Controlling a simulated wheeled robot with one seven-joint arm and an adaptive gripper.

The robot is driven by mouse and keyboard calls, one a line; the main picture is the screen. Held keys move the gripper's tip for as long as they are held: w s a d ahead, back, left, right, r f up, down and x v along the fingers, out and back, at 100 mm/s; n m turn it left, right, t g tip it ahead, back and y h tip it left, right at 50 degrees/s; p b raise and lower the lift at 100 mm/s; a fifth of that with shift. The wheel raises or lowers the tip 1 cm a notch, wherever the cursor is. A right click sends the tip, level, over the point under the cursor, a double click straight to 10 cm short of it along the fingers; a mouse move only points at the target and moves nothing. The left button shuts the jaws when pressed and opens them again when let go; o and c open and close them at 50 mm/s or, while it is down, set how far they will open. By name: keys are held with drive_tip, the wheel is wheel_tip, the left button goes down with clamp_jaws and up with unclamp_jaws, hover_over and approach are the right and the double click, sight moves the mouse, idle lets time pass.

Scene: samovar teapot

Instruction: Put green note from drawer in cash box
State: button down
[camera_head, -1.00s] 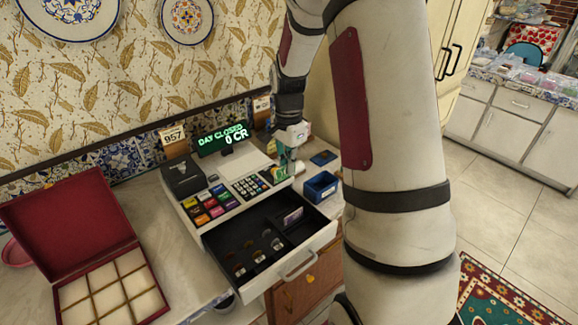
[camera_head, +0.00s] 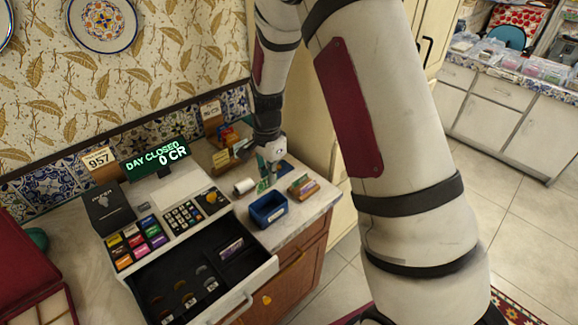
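The open cash register drawer (camera_head: 213,272) has black compartments with coins and a purple note (camera_head: 231,247). No green note shows in the drawer. My gripper (camera_head: 265,175) is over the counter right of the register, behind the small blue open box (camera_head: 268,210). A thin green piece (camera_head: 263,186), which looks like the green note, hangs upright at its fingertips. The fingers are small here and partly hidden, but they appear shut on it. The gripper and the green piece are behind the blue box, not over its opening.
A white roll (camera_head: 244,187) lies left of the gripper, and a stack of colourful notes or cards (camera_head: 303,186) lies right of it. The register display (camera_head: 157,159) stands behind the keys. A red box (camera_head: 28,268) is at the left edge. The counter's right front edge is close.

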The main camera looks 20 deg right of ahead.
drive_tip(key=shift+d+f, duration=0.2)
drive_tip(key=shift+f, duration=0.2)
drive_tip(key=shift+w+f+b, duration=0.1)
drive_tip(key=shift+f+b, duration=0.2)
drive_tip(key=shift+f, duration=0.4)
drive_tip(key=shift+f+b, duration=0.95)
drive_tip(key=shift+f, duration=2.6)
drive_tip(key=c, duration=1.7)
unclamp_jaws()
drive_tip(key=o, duration=0.4)
drive_tip(key=shift+c, duration=0.2)
